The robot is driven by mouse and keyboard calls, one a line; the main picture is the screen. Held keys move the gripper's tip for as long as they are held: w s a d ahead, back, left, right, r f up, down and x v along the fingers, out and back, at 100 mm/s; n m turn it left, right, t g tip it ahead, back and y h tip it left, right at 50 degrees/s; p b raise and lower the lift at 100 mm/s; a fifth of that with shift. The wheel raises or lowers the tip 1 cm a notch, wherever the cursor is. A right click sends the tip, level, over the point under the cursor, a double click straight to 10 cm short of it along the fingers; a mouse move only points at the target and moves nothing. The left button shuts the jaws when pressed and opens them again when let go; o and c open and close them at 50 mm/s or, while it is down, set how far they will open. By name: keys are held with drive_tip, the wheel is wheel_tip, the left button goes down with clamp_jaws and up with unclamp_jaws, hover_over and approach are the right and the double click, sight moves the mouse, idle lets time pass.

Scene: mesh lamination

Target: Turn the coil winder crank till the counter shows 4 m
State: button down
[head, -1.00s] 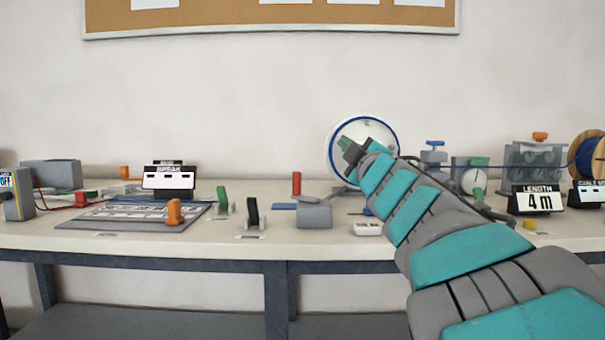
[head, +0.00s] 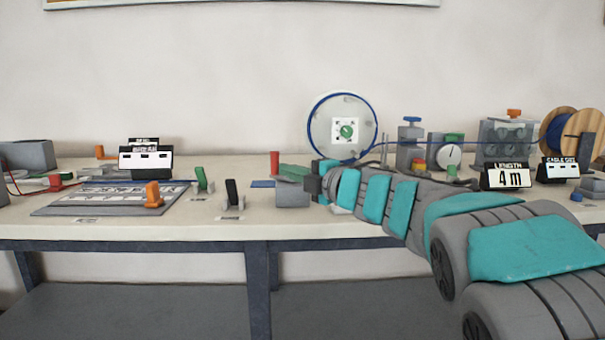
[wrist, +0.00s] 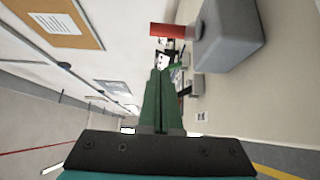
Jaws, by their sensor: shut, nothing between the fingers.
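The coil winder's white disc (head: 325,125) stands upright at the back with blue cable around its rim. A green round part with a white square plate (head: 347,131) shows at its centre; I cannot make out a separate crank handle. The length counter (head: 507,177) to the right reads 4 m. My gripper (head: 290,171) is below and left of the disc, apart from it, just beside a grey block. In the wrist view its green fingers (wrist: 160,80) are together with nothing between them.
The grey block (head: 292,195) and a red upright post (head: 275,163) are close to my gripper; they also show in the wrist view as a grey block (wrist: 230,35) and a red post (wrist: 168,30). Green and black levers stand left. A cable spool (head: 560,130) is far right.

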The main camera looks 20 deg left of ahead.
sight(276, 161)
drive_tip(key=w+a, duration=0.3)
drive_tip(key=shift+a+p, duration=0.3)
drive_tip(key=shift+p, duration=0.1)
drive_tip(key=shift+w+a, duration=0.2)
drive_tip(key=shift+w, duration=0.3)
drive_tip(key=shift+w+a, duration=0.2)
drive_tip(key=shift+w, duration=0.3)
drive_tip(key=shift+f, duration=0.1)
drive_tip(key=shift+a+f+m+t+h+b, duration=0.1)
drive_tip(key=shift+f+m+t+h+b, duration=0.05)
drive_tip(key=shift+m+t+h+b, duration=0.65)
drive_tip(key=shift+w+a+r+m+t+h, duration=0.15)
drive_tip(key=shift+m+t+h, duration=0.25)
drive_tip(key=shift+t, duration=0.3)
drive_tip(key=shift+w+r+m+t+h, duration=0.1)
drive_tip(key=shift+w+m+t+h, duration=0.1)
drive_tip(key=shift+m+t, duration=0.4)
drive_tip(key=shift+s, duration=0.1)
